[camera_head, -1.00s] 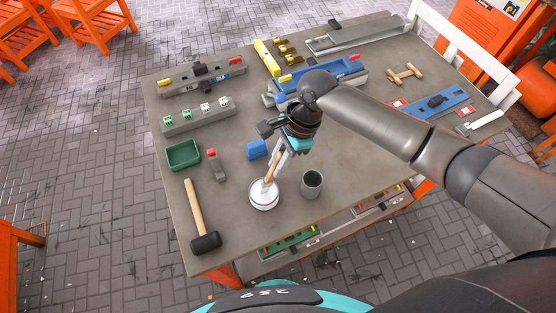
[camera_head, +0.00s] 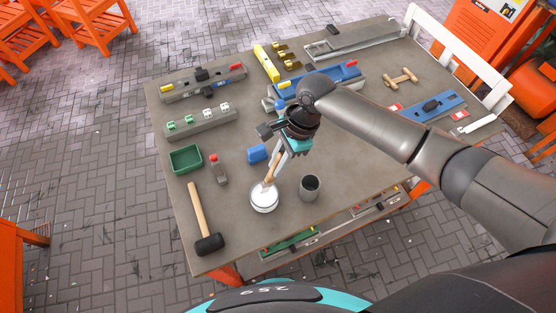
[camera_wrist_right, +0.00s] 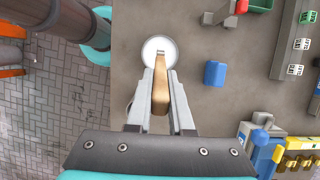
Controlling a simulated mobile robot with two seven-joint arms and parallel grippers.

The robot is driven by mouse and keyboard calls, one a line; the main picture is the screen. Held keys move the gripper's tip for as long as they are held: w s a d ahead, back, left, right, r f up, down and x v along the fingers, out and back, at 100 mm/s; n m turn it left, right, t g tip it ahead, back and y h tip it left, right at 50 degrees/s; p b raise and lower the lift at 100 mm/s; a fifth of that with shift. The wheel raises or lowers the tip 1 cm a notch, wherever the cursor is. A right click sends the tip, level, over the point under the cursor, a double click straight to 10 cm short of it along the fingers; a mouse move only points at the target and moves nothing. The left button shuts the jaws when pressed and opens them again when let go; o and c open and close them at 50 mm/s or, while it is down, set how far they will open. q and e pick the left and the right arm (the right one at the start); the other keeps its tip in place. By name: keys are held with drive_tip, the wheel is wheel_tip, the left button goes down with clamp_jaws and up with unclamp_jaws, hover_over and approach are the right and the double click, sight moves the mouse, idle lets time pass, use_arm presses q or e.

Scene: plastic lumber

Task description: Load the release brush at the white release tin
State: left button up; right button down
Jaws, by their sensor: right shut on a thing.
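The white release tin (camera_head: 264,200) stands near the front of the grey table; it also shows in the right wrist view (camera_wrist_right: 149,47). My right gripper (camera_head: 279,162) is shut on the wooden handle of the release brush (camera_head: 270,172), directly over the tin. In the right wrist view the brush (camera_wrist_right: 160,90) lies between my right gripper's fingers (camera_wrist_right: 160,85), its far end over the tin's white face. The bristles are hidden, and I cannot tell how deep they are in the tin. My left gripper is not in view.
A dark grey cup (camera_head: 309,187) stands close to the right of the tin. A blue block (camera_head: 257,153) lies behind it. The table (camera_head: 340,215) is bare right of the cup.

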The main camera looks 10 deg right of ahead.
sight(278, 157)
drive_tip(key=shift+r+p, duration=1.2)
drive_tip(key=shift+p, duration=0.1)
drive_tip(key=shift+r+p, duration=0.3)
drive_tip(key=shift+r, duration=0.8)
